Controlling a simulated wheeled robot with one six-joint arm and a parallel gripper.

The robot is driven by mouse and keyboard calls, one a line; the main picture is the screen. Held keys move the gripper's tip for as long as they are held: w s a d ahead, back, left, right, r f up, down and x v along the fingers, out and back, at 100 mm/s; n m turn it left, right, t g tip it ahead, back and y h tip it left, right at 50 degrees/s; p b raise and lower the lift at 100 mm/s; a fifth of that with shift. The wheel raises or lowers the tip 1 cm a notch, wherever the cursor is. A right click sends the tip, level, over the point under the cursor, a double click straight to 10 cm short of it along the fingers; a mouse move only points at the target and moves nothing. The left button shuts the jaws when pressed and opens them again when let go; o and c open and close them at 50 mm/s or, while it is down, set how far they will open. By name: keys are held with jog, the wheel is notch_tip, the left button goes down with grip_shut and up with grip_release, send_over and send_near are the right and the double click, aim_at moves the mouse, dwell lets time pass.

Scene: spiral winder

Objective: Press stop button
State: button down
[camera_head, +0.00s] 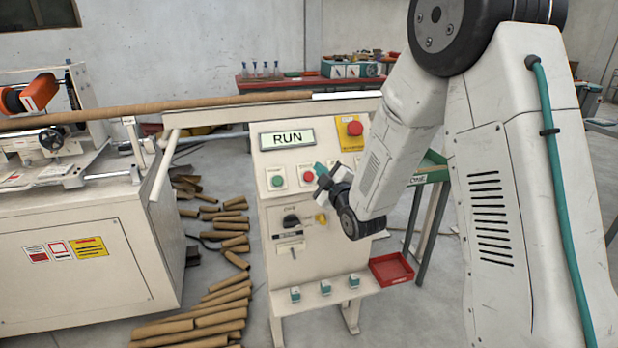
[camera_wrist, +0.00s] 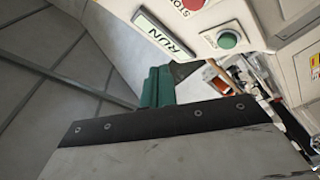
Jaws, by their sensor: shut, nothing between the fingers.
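The beige control panel carries a red button (camera_head: 307,177) on a white plate, right of a green button (camera_head: 277,181). In the wrist view, a red button (camera_wrist: 193,3) beside partly cut-off red lettering shows at the top edge, and the green button (camera_wrist: 228,40) is below it. My gripper (camera_head: 320,170) has teal fingertips and is in front of the panel, just right of the red button in the head view. In the wrist view, its teal fingers (camera_wrist: 157,87) are shut together and empty. I cannot tell whether they touch the panel.
The display (camera_head: 287,138) reads RUN. A larger red mushroom button (camera_head: 355,128) sits on a yellow plate at upper right. A black knob (camera_head: 291,221) is below. A shelf with small teal-and-white blocks and a red tray (camera_head: 391,269) juts out at the bottom. Cardboard tubes (camera_head: 225,310) lie on the floor.

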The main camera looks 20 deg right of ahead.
aim_at(314, 177)
jog(key=shift+w+f, duration=0.1)
jog(key=shift+w+f, duration=1.4)
jog(key=shift+w, duration=0.25)
jog(key=shift+w+f, duration=1.35)
jog(key=shift+w, duration=0.3)
jog(key=shift+w+f, duration=0.25)
jog(key=shift+w, duration=0.05)
jog(key=shift+w+f, duration=0.25)
jog(key=shift+w, duration=0.05)
dwell(0.3)
jog(key=shift+s+r, duration=0.5)
jog(key=shift+s, duration=0.15)
jog(key=shift+s+r, duration=1.65)
jog(key=shift+s, duration=0.25)
